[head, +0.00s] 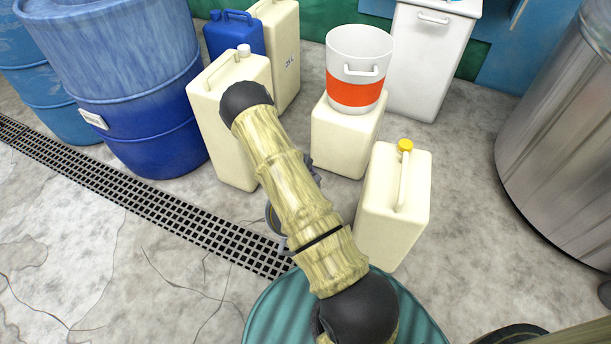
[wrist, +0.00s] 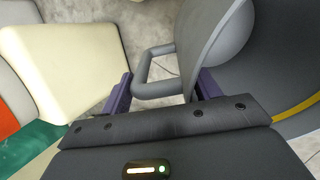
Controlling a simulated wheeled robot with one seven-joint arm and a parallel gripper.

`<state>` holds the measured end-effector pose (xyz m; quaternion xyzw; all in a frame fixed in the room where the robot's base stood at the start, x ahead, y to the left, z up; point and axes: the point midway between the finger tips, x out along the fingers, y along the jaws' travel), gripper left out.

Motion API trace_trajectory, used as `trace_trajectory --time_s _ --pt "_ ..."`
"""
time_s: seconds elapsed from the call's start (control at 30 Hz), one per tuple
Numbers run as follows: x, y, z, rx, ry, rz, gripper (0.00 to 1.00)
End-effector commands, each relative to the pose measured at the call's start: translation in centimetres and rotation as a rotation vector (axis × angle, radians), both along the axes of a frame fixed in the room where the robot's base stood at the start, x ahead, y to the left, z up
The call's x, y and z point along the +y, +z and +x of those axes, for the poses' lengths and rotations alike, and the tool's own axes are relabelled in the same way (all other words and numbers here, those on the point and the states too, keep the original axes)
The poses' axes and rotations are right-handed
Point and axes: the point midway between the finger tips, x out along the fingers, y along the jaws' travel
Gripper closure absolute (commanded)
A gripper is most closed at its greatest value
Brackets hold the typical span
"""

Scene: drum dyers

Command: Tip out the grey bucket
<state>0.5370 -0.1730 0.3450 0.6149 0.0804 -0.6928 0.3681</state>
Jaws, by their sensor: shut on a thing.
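The grey bucket (wrist: 212,40) fills the right of the wrist view, with a yellow band low on its side. A grey loop handle (wrist: 143,72) stands out from its wall. My gripper (wrist: 165,90) is shut on this handle, with purple fingers at either side of it. In the head view, only a small piece of the bucket (head: 272,217) shows beside my arm, near the floor grate. My arm hides the rest, so I cannot tell its tilt or what is in it.
A cream canister with yellow cap (head: 395,205) stands close on the right. A white-and-orange tub (head: 356,75) sits on a cream block (head: 343,137) behind. Another cream canister (head: 225,135) and blue drum (head: 135,90) stand left. A floor grate (head: 180,212) crosses open concrete.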

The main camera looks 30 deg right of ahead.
Motion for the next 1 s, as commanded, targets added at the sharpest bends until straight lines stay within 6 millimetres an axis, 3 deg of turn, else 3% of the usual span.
trace_trajectory --time_s 0.5,1.0 --pt "-1.2 -3.6 0.1 0.027 -0.003 0.188 1.00" --pt "-1.2 -3.9 0.2 0.029 0.001 0.206 1.00"
